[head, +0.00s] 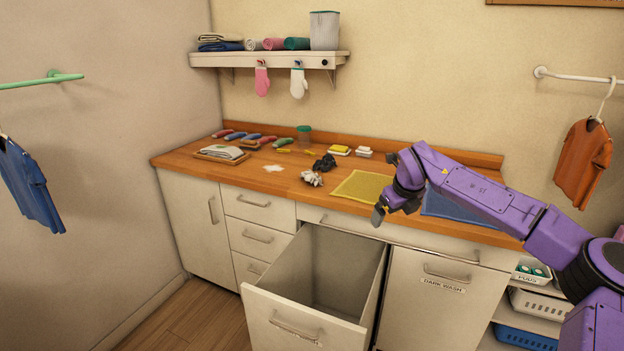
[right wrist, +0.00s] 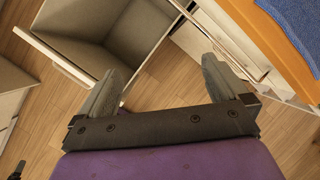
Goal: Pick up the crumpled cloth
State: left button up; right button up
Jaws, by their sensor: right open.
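Two crumpled cloths lie close together on the wooden counter: a whitish one with dark and brownish patches (head: 312,178) and a black one (head: 325,162) just behind it. I cannot tell which one the task means. My right gripper (head: 378,215) is in front of the counter's front edge, to the right of and nearer than both cloths. In the right wrist view my right gripper (right wrist: 160,70) has its fingers spread with nothing between them. Neither cloth shows in that view. My left gripper is not in view.
An open, empty drawer bin (head: 308,325) juts out below the cloths, left of my right gripper. A yellow mat (head: 362,186) and a blue mat (head: 455,206) lie on the counter (head: 190,160). Brushes, a folded-cloth tray and soaps stand farther back. A shelf (head: 265,60) hangs above.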

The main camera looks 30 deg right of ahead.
aim_at(308, 176)
jog(key=i, duration=1.45)
